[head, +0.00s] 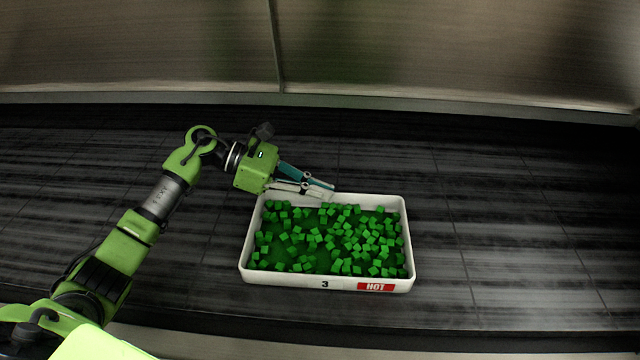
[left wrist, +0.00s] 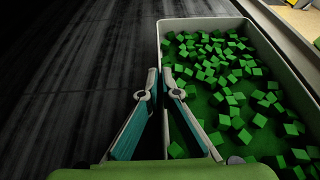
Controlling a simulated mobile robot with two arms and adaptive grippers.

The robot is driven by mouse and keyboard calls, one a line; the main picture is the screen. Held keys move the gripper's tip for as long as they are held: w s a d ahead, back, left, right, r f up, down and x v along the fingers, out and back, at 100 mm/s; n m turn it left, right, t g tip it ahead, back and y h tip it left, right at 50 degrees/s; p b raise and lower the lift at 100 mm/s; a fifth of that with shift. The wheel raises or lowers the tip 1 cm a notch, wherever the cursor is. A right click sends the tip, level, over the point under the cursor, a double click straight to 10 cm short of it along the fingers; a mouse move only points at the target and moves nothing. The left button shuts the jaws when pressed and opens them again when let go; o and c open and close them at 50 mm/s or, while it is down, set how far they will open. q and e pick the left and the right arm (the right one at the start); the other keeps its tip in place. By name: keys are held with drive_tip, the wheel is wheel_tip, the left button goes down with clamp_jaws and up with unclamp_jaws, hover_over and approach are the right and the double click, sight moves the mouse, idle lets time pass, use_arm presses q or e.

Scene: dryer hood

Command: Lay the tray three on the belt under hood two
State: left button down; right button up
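A white tray (head: 245,262) labelled "3" with a red "HOT" tag lies flat on the dark belt (head: 520,220). It holds many small green cubes, and it also shows in the left wrist view (left wrist: 250,42). My left gripper (head: 331,191) is at the tray's far rim, left of its middle in the head view. In the left wrist view its fingertips (left wrist: 161,72) sit close on either side of the rim and look shut on it. My right gripper is not in view. No hood number shows.
A metal panel (head: 450,55) with a vertical seam stands along the far side of the belt. The belt is clear left and right of the tray. A pale edge (head: 200,342) runs along the near side. A small yellow thing (left wrist: 300,4) shows at the wrist view's upper right corner.

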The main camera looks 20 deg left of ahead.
use_arm(q)
drive_tip(key=shift+r, duration=0.1)
drive_tip(key=shift+b, duration=0.3)
drive_tip(key=c, duration=2.3)
unclamp_jaws()
drive_tip(key=shift+f, duration=0.2)
